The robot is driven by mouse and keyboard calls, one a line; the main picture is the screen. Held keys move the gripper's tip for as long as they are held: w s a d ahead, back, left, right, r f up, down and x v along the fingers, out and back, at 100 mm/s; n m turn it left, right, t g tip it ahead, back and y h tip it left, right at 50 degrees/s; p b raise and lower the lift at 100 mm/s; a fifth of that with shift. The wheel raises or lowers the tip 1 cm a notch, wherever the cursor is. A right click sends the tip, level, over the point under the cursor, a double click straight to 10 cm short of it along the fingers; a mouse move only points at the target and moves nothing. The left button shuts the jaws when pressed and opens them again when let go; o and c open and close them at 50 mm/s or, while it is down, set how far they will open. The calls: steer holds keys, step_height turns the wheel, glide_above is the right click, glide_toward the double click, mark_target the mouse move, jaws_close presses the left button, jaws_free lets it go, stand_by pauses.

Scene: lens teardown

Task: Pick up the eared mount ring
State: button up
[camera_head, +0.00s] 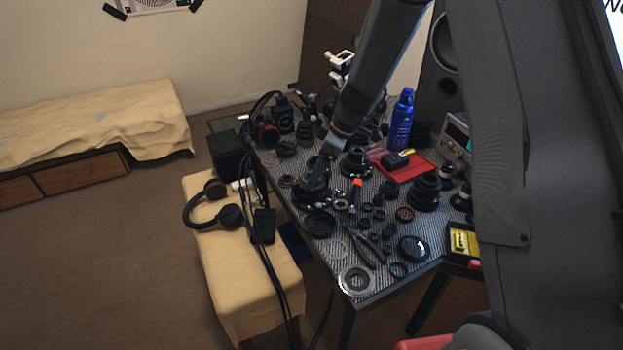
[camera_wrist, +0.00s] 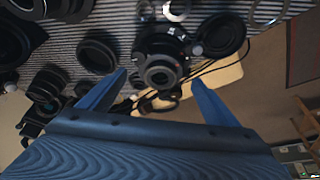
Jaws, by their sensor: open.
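My gripper (camera_head: 316,186) is over the left part of the crowded table in the head view. In the wrist view my gripper (camera_wrist: 157,76) is open, its two blue-grey fingers spread apart with nothing clamped. Between and beyond the fingertips is a black round part (camera_wrist: 160,72) with a stepped barrel and side projections. I cannot tell whether it is the eared mount ring. A dark disc (camera_wrist: 220,35) is beside it on the right. A wide silvery ring (camera_head: 356,281) lies at the table's front corner; no ears can be made out on it.
The striped table mat (camera_head: 322,258) is crowded with lens parts. Pliers (camera_head: 366,250), a red tray (camera_head: 412,172) and a blue can (camera_head: 400,120) stand or lie to the right. A cloth-covered bench (camera_head: 225,262) with headphones (camera_head: 229,217) is left of the table. Cables hang along the table's left edge.

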steer(key=shift+x, duration=1.05)
steer(key=c, duration=1.2)
steer(key=shift+o, duration=0.2)
steer(key=shift+r, duration=0.1)
